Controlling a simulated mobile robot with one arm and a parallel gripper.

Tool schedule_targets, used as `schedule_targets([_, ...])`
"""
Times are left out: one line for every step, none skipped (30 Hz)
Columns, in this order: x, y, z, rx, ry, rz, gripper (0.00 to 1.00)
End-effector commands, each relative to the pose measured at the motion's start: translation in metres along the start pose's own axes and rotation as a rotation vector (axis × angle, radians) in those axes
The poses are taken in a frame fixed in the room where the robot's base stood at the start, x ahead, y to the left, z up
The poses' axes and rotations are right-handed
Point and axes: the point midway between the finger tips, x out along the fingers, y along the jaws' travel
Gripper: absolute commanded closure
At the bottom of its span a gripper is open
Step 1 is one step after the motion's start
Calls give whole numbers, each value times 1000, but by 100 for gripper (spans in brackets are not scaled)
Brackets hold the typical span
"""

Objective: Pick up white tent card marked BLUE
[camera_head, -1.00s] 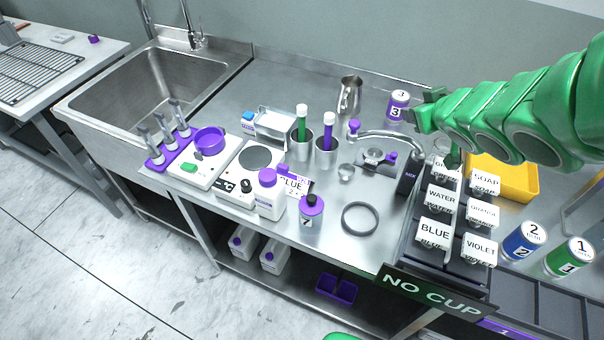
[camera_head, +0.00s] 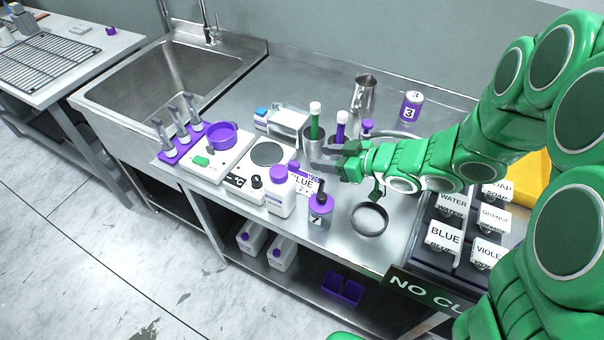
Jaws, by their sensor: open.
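A white tent card lettered BLUE (camera_head: 304,186) stands on the steel counter. A white bottle with a purple cap (camera_head: 281,196) hides its left part, and a purple strip shows at its top. My gripper (camera_head: 322,160) is open and empty, pointing left over the counter. In the picture it is just above and right of the card, and I see no contact; its height over the counter is hard to judge. Another white label reading BLUE (camera_head: 444,236) sits on the dark rack at the right.
A purple-topped dark bottle (camera_head: 320,207) stands right of the card, with a dark ring (camera_head: 369,218) beyond it. Steel cups with green and purple tubes (camera_head: 315,122) stand behind. A hotplate (camera_head: 265,154) is at left. My arm covers part of the rack.

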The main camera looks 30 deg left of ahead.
Motion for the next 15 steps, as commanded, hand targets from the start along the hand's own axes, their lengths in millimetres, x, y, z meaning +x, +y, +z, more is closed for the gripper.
schedule_targets([6,-4,8,-1,6,-17,53])
schedule_targets([9,-6,11,-4,10,-26,53])
schedule_targets([13,-8,15,-8,14,-36,53])
schedule_targets([15,-10,18,-10,16,-43,53])
schedule_targets([17,-11,21,-11,19,-48,53])
schedule_targets([19,-13,24,-15,21,-54,53])
schedule_targets([20,-14,25,-17,23,-58,53])
schedule_targets([22,-14,26,-18,25,-61,53])
schedule_targets([22,-15,27,-20,27,-64,53])
schedule_targets([23,-16,28,-22,28,-66,53])
schedule_targets([24,-16,28,-23,29,-67,53])
schedule_targets([25,-16,29,-24,30,-68,53])
schedule_targets([26,-16,29,-25,31,-68,53])
schedule_targets([27,-16,28,-25,32,-69,53])
schedule_targets([29,-17,28,-25,32,-69,53])
